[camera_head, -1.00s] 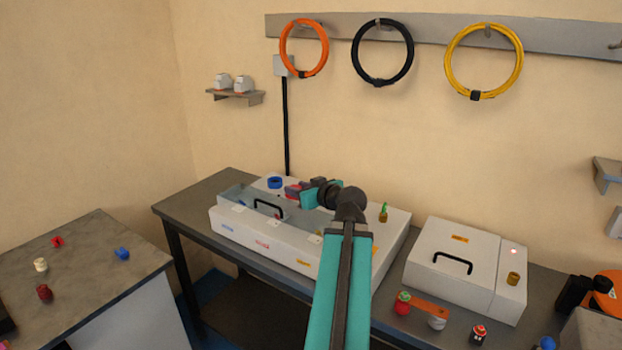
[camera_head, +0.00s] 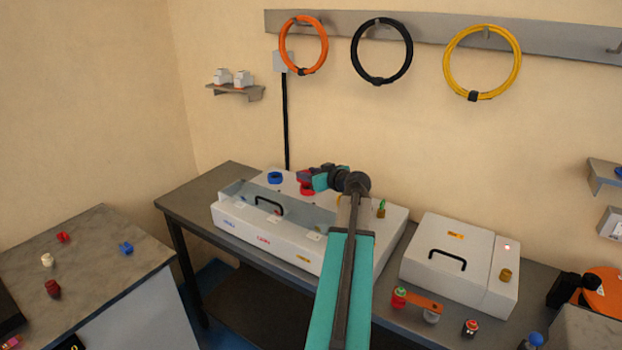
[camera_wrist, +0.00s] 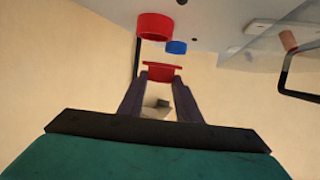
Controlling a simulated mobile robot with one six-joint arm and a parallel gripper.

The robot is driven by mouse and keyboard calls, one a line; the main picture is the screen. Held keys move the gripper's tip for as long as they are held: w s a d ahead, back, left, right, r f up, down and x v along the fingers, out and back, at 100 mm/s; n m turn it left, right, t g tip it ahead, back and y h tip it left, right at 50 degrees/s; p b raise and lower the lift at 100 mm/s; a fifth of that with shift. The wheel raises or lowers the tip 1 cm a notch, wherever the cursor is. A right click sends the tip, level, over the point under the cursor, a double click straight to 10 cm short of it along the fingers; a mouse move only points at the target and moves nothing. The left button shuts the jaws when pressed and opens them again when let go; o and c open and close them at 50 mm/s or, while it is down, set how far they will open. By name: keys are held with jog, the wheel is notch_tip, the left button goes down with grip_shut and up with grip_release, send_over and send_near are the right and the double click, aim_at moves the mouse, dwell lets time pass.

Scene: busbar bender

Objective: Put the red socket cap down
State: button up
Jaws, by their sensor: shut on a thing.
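The red socket cap (camera_wrist: 162,72) is between the fingertips of my gripper (camera_wrist: 160,79) in the wrist view. It shows as a small red flanged piece, apart from the machine surface. In the head view my gripper (camera_head: 308,174) is above the white bender housing, over its red ring (camera_head: 307,189). This red ring also shows in the wrist view (camera_wrist: 155,26), beyond the held cap. A blue ring (camera_head: 275,177) sits to its left on the housing. In the head view the held cap is hard to make out against the gripper.
The housing (camera_head: 228,226) has a clear cover with a black handle (camera_head: 268,204). A green-topped brass piece (camera_head: 381,209) stands on its right. Several small red, cream and blue parts lie on the left table (camera_head: 90,290), which has free room. A second white box (camera_head: 450,285) stands right.

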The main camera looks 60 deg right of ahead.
jog(key=shift+w+d, duration=0.25)
jog(key=shift+d, duration=0.95)
jog(key=shift+f+p, duration=0.2)
jog(key=shift+p, duration=0.1)
jog(key=shift+f+p, duration=0.65)
jog(key=shift+f, duration=1)
jog(key=shift+f, duration=0.15)
jog(key=o, duration=1.1)
jog(key=shift+r, duration=0.2)
